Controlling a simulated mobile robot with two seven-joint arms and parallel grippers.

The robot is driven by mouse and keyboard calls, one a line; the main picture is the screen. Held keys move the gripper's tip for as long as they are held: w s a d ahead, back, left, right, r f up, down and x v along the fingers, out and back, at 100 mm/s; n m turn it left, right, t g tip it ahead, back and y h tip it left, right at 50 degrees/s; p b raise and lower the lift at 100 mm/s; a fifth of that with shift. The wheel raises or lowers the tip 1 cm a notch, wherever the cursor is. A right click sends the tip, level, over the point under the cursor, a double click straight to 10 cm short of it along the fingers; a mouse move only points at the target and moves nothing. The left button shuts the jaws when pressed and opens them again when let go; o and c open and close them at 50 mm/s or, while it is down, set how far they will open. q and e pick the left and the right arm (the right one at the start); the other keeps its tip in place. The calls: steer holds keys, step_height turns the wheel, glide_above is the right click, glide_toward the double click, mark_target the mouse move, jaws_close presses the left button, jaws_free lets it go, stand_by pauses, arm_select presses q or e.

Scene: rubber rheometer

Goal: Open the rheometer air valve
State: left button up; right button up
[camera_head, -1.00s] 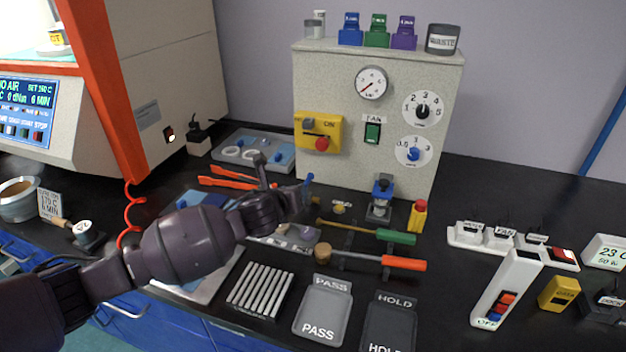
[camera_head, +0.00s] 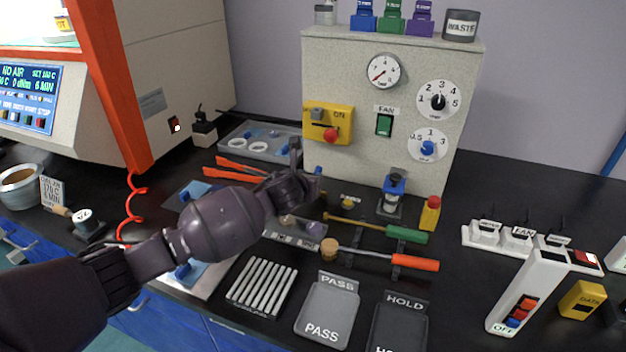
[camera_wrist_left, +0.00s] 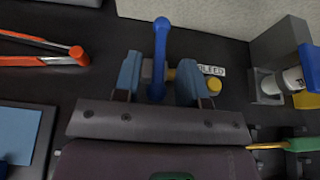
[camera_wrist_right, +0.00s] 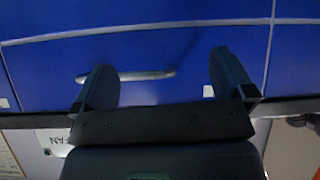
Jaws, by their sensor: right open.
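The valve's blue lever handle (camera_wrist_left: 160,45) stands between my left gripper's two fingers in the left wrist view. Its small body is partly hidden behind the fingers, beside a yellow knob and a label reading BLEED (camera_wrist_left: 211,70). My left gripper (camera_wrist_left: 159,78) is open around the lever, with a gap visible on both sides. In the head view my left gripper (camera_head: 307,163) is in front of the grey control panel (camera_head: 350,170), and only a bit of blue lever (camera_head: 318,170) shows. My right gripper (camera_wrist_right: 165,80) is open and empty before blue drawers.
The panel carries a pressure gauge (camera_head: 384,71), a yellow ON switch block (camera_head: 328,123) and a green FAN switch (camera_head: 384,125).

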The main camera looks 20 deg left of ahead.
arm_select(q)
steer(key=shift+x, duration=0.85)
steer(key=shift+w, duration=0.15)
steer(key=shift+r, duration=0.1)
